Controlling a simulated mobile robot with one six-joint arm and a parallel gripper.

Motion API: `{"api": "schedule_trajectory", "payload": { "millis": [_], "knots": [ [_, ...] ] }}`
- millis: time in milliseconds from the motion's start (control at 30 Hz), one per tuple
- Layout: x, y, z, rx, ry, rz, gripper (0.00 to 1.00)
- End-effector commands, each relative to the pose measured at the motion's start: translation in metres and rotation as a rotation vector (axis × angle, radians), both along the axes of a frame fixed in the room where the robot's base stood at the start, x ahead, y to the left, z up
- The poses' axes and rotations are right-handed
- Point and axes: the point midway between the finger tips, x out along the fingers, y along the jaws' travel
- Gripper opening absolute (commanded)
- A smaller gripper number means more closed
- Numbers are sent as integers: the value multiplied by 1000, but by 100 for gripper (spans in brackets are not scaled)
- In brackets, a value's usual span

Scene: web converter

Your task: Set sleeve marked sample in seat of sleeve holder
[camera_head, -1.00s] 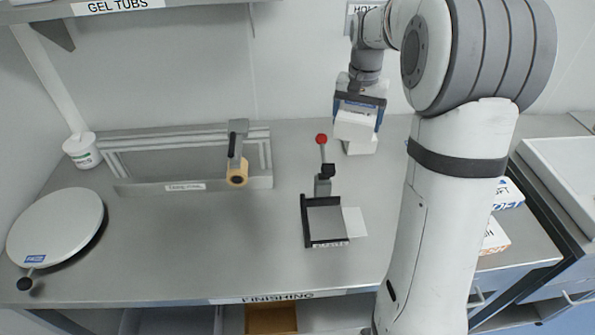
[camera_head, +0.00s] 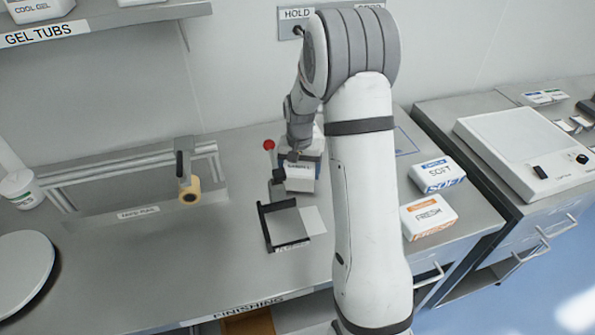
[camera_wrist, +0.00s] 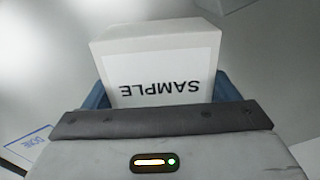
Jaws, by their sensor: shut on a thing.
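The sleeve marked SAMPLE is a white box (camera_wrist: 160,68) held between the blue fingers of my gripper (camera_wrist: 160,95). Its label reads upside down in the wrist view. In the head view my gripper (camera_head: 302,160) is shut on this sleeve (camera_head: 300,184), just right of a red-knobbed lever (camera_head: 269,146). Below the lever is a black-edged fixture (camera_head: 283,243) with a pale sheet; I cannot tell whether it is the sleeve holder. In the wrist view a pale block (camera_wrist: 222,6) shows partly beyond the sleeve. No seat is clearly visible.
SOFT (camera_head: 438,174) and FRESH (camera_head: 428,214) boxes stand on the bench right of my arm. A blue-outlined area marked DONE (camera_wrist: 28,143) lies flat at left in the wrist view. A roll on a frame (camera_head: 189,191) stands left.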

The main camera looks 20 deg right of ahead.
Motion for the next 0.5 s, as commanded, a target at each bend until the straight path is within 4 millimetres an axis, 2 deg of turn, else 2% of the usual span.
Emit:
{"api": "schedule_trajectory", "payload": {
  "millis": [100, 467, 500],
  "knots": [
    [0, 0, -9, 0, 0, 0, 59],
    [0, 1, -14, 0, -1, 1, 59],
    [0, 1, -12, 0, -1, 1, 83]
  ]
}}
